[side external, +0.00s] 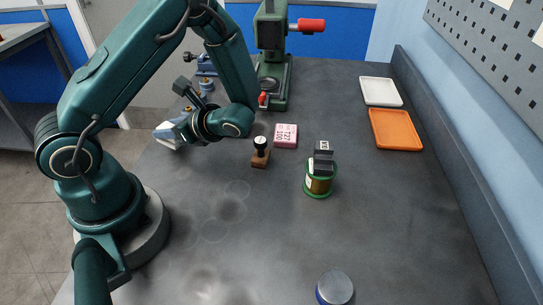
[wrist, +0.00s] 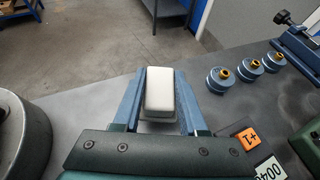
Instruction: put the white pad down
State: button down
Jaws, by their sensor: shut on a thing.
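The white pad (wrist: 160,94) is a pale block with rounded edges. In the wrist view it sits between the two blue fingers of my gripper (wrist: 160,86), which are shut on it. In the side view my gripper (side external: 172,131) is by the left edge of the bench, and a pale part of the pad (side external: 165,134) shows at its tip. The pad's underside is hidden, and I cannot tell how high it is above the bench. In the wrist view floor shows beyond the pad.
Blue pegs with orange tops (wrist: 249,62) stand right of the pad. A pink block (side external: 286,136), stamp (side external: 260,155) and green spool (side external: 320,183) stand mid-bench. White (side external: 380,91) and orange (side external: 395,130) trays lie far right. The front bench is mostly clear.

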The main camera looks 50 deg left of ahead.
jog(key=shift+f, duration=1.25)
jog(key=shift+c, duration=1.1)
grip_release()
jog(key=v, duration=1)
jog(key=shift+w+d+r, duration=0.15)
jog(key=shift+w+d, duration=0.05)
jog(key=shift+d, duration=0.15)
jog(key=shift+w+d+r, duration=0.1)
jog(key=shift+d+r, duration=0.25)
jog(key=shift+d, duration=0.15)
jog(key=s+d+r+n+t+h, duration=0.4)
jog(key=d+r+n+t+h, duration=0.5)
jog(key=n+h, duration=0.3)
jog(key=shift+r+n+t, duration=0.45)
jog(key=shift+n+t, duration=0.05)
jog(key=shift+n, duration=0.5)
